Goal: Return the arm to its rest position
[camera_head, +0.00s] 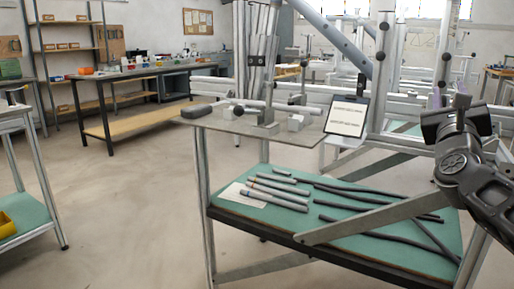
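My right arm comes in at the right edge, raised beside the frame jig. Its dark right gripper (456,122) is at the upper right, above the level of the green shelf. I cannot make out its fingertips clearly or whether it holds anything. My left arm and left gripper are out of view. The jig table (225,122) stands left of the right gripper, with a metal bar and clamps on its grey top.
The jig's green lower shelf (240,208) carries several grey tubes (275,195) and dark rods (375,205). A clipboard (347,117) hangs by the table top. A diagonal beam (385,215) crosses in front. Open floor (125,205) lies at the left, before a workbench (135,75).

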